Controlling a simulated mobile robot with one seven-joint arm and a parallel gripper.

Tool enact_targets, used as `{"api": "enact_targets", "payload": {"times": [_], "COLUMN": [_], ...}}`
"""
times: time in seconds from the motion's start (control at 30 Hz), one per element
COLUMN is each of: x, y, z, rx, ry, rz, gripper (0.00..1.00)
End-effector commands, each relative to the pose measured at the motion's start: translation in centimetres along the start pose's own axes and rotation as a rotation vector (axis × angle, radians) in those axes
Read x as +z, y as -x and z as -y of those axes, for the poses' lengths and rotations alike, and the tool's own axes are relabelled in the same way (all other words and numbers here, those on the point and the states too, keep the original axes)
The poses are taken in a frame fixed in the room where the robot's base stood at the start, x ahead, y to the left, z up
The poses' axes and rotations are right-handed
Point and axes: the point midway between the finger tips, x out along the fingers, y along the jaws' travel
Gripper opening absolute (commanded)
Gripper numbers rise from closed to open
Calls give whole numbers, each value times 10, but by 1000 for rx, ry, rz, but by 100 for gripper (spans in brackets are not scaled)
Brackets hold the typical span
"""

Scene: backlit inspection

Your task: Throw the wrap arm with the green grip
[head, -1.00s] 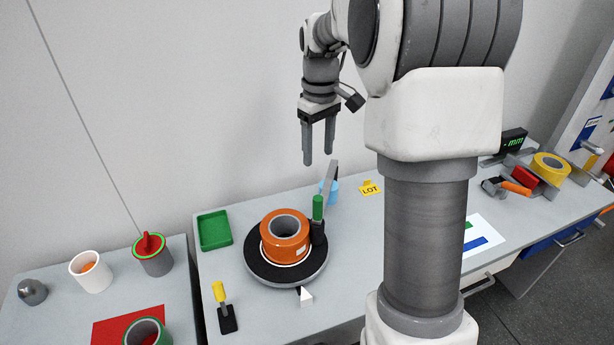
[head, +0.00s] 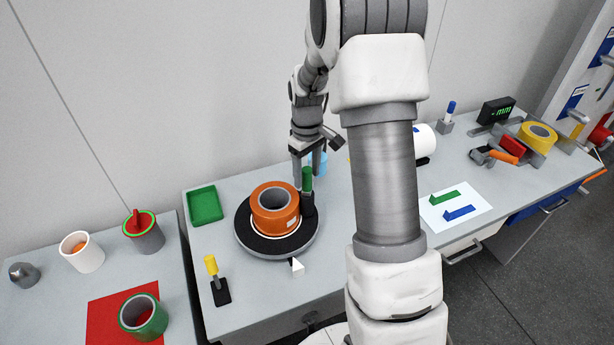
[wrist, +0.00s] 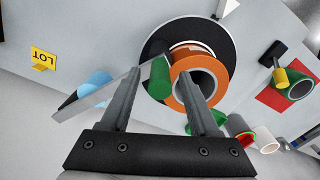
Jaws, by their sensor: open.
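The wrap arm's green grip (head: 307,179) stands above a black post at the right edge of the round black turntable (head: 243,232). An orange ring-shaped roll (head: 265,218) sits on the turntable, beside the grip. My gripper (head: 307,168) is open and points down at the grip. In the wrist view, the green grip (wrist: 159,79) shows between my two fingertips (wrist: 160,72), with a gap to the right finger. A flat grey bar (wrist: 88,98) runs from near the grip to the lower left, passing behind my left finger. Contact with the grip cannot be told.
A light blue cylinder (wrist: 95,83) stands close behind the bar. A yellow LOT tag (wrist: 42,56) is farther off.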

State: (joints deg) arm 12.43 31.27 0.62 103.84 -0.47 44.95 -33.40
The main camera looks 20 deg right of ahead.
Motion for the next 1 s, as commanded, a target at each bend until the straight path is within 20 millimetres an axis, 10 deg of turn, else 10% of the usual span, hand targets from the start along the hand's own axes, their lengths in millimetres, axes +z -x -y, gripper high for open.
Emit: {"api": "enact_targets", "payload": {"times": [0.47, 0.8, 1.0], "x": [0, 0, 0], "y": [-15, -15, -15], "z": [0, 0, 0], "rx": [1, 1, 1], "ry": [0, 0, 0], "rz": [-1, -1, -1], "gripper": [62, 1, 0]}}
